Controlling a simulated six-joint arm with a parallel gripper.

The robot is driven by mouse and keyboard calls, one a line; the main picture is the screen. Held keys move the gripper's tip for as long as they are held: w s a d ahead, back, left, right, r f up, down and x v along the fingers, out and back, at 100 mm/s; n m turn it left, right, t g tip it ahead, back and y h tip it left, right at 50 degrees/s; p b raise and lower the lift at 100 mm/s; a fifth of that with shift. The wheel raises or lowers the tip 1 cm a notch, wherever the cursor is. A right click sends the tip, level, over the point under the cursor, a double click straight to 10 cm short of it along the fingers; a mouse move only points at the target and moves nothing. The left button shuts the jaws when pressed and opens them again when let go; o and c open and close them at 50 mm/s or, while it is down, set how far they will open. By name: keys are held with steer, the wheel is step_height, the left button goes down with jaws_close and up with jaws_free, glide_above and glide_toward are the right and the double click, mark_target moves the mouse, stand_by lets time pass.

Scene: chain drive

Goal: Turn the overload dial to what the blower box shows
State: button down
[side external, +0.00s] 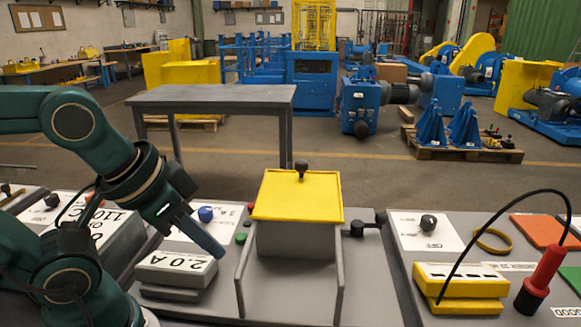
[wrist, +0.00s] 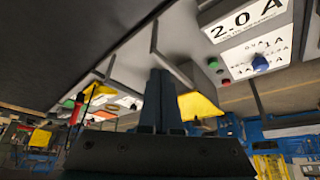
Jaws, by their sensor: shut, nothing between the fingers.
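The blue dial knob (side external: 206,214) stands on a white panel marked with amp values, left of the yellow-topped box. It also shows in the wrist view (wrist: 260,63); where it points is too small to tell. A grey box with a white face (side external: 176,265) reads 2.0 A, and that face also shows in the wrist view (wrist: 243,18). Its smaller print is unreadable, so I cannot tell whether it is the blower box. My gripper (side external: 222,256) is shut and empty, apart from the knob. In the wrist view its fingers (wrist: 160,72) are together.
A yellow-topped grey box (side external: 297,195) with a black knob stands between grey rails, right of my gripper. Green (side external: 240,238) and red (side external: 251,207) buttons sit beside the dial panel. A yellow block (side external: 460,285) and a red-handled tool (side external: 540,280) with a black cable stand at right.

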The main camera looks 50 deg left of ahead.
steer(key=c, duration=0.6)
jaws_free()
steer(key=shift+o, duration=0.8)
steer(key=shift+r+m, duration=0.1)
steer(key=shift+m, duration=0.6)
steer(key=w+a+r+m, duration=0.2)
steer(key=w+r+m, duration=0.2)
steer(key=g, duration=0.6)
glide_above(205, 209)
steer(key=shift+m, duration=0.3)
step_height(205, 209, down, 12)
steer(key=shift+r, duration=0.15)
steer(key=shift+f, duration=2.35)
jaws_close()
